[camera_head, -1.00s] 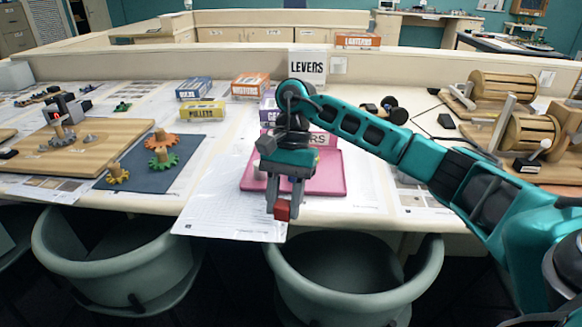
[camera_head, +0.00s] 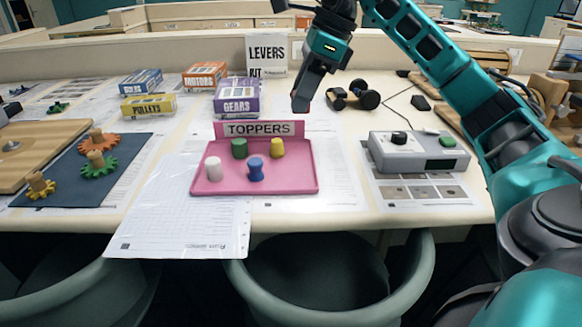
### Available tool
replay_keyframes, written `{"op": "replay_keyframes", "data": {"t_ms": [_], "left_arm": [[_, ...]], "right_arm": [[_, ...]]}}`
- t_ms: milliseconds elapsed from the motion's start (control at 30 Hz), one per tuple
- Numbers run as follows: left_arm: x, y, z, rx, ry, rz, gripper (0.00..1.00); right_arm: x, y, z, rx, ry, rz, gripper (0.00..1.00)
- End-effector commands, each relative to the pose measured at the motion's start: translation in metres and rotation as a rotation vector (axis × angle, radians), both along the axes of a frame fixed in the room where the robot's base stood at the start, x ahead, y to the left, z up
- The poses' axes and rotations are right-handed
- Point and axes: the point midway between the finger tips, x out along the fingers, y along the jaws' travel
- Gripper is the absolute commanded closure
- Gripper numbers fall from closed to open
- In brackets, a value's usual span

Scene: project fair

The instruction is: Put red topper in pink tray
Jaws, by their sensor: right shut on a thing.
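The pink tray (camera_head: 298,178) lies on the table in the middle, with a "TOPPERS" sign (camera_head: 258,129) at its back edge. A white topper (camera_head: 213,169), a green one (camera_head: 239,149), a blue one (camera_head: 256,170) and a yellow one (camera_head: 277,148) stand in it. My right gripper (camera_head: 302,99) points down, raised, and appears above and just right of the tray's back edge. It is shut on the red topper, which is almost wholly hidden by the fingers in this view. My left gripper is out of view.
Behind the tray are the gears box (camera_head: 237,98) and a levers sign (camera_head: 267,55). A small wheeled car (camera_head: 354,95) is right of my gripper. A grey device (camera_head: 418,152) stands right of the tray. A paper sheet (camera_head: 180,215) hangs over the front edge.

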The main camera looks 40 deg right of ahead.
Motion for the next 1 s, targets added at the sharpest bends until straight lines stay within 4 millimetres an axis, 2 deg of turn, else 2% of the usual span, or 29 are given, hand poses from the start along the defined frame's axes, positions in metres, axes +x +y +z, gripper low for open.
{"op": "replay_keyframes", "data": {"t_ms": [33,100,300,567,767,1000], "left_arm": [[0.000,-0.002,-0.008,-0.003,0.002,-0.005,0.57],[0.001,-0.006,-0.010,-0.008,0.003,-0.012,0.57],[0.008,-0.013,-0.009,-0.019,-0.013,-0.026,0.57],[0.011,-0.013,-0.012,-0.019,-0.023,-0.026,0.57],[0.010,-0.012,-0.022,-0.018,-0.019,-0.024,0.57],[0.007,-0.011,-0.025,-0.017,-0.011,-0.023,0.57]], "right_arm": [[-0.001,-0.001,-0.021,-0.002,0.006,-0.001,0.91],[-0.001,-0.001,-0.040,-0.002,0.006,-0.001,0.91],[-0.001,0.000,-0.085,-0.001,0.003,0.001,0.91],[0.000,0.000,-0.109,0.000,0.001,0.001,0.91],[0.000,0.000,-0.139,-0.001,0.002,0.002,0.91],[0.000,0.000,-0.143,0.000,-0.001,0.002,0.91]]}}
